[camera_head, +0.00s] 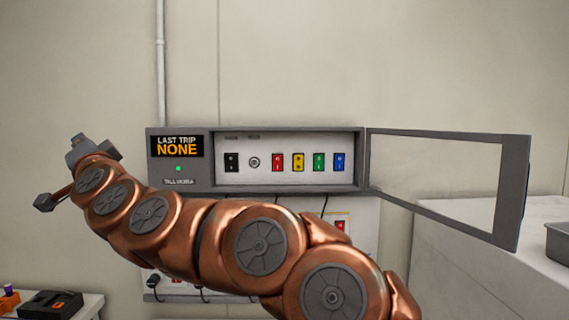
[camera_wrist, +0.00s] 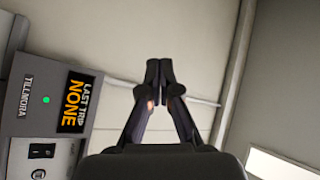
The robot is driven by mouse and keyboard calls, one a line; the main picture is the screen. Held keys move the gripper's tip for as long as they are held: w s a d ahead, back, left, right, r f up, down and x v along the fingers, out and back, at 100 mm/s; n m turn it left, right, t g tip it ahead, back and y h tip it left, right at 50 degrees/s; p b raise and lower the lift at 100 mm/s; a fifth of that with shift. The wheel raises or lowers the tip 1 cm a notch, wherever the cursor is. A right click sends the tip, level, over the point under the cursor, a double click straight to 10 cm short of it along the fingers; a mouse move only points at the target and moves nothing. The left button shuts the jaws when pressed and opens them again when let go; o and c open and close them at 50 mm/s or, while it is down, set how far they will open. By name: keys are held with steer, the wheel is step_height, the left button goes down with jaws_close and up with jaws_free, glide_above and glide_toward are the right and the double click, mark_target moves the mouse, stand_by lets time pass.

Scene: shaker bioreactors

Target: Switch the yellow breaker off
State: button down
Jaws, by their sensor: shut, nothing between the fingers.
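The yellow breaker (camera_head: 298,162) sits in a row of colored switches inside the open breaker panel (camera_head: 290,182) on the wall. A red breaker (camera_head: 277,162) is at its left, a green one (camera_head: 319,162) and a blue one (camera_head: 339,162) at its right. A black switch (camera_head: 231,162) is at the far left of the row; it also shows in the wrist view (camera_wrist: 42,151). My gripper (camera_wrist: 159,62) is shut and empty, in front of bare wall beside the panel. In the head view it is at the upper left, apart from the breakers. The wrist view does not show the yellow breaker.
The panel's framed door (camera_head: 510,195) stands swung open to the right. A display (camera_head: 176,146) reads "LAST TRIP NONE" above a green light (camera_head: 178,168). A white counter (camera_head: 470,245) is at right. A black item (camera_head: 50,304) lies at lower left.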

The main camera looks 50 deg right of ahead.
steer(key=s+d+r+m+g+h, duration=0.15)
steer(key=d+m+g+h, duration=0.25)
steer(key=d+m+h, duration=0.5)
steer(key=s+d+r+m+g+h, duration=0.1)
steer(key=s+d+m+g+h, duration=0.4)
steer(key=d, duration=0.7)
steer(key=s+d+f+m+g+h, duration=0.1)
steer(key=s+d+f+m+g, duration=0.4)
steer(key=d+m+g, duration=0.1)
steer(key=s+d+f+m+g, duration=0.5)
steer(key=d+f+m+g, duration=0.1)
steer(key=d+g, duration=0.3)
steer(key=shift+s+f+h, duration=0.25)
steer(key=shift+s+h, duration=0.05)
steer(key=shift+h, duration=0.1)
steer(key=shift+d, duration=0.25)
steer(key=p, duration=0.3)
glide_toward(302, 158)
steer(key=s+d, duration=0.3)
steer(key=shift+w+d+r+p, duration=0.1)
steer(key=shift+w+d+p, duration=0.3)
steer(key=shift+w+d, duration=0.25)
steer(key=shift+w+d+r+p, duration=0.1)
steer(key=shift+w+d+p, duration=0.3)
steer(key=shift+d, duration=0.45)
